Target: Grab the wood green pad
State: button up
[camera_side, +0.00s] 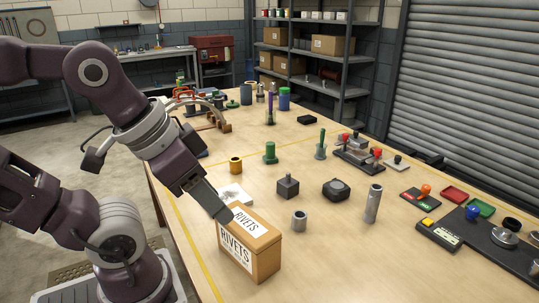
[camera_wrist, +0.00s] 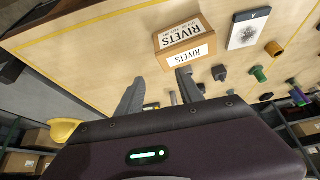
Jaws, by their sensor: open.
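I cannot tell for sure which thing is the wood green pad. A small green tray-like piece (camera_side: 480,206) lies at the right of the table, next to a red one (camera_side: 453,194). A green knobbed cylinder (camera_side: 270,153) stands mid-table, and a green-handled stamp-like tool (camera_side: 320,146) stands to its right.
A grey cube with a knob (camera_side: 288,187), a dark round device (camera_side: 336,189), a short metal cylinder (camera_side: 299,221) and a tall one (camera_side: 373,203) stand mid-table. A black panel (camera_side: 494,241) lies at the right. The front middle of the table is bare.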

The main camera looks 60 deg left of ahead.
jog(key=shift+o, duration=0.8)
jog(key=shift+w, duration=0.1)
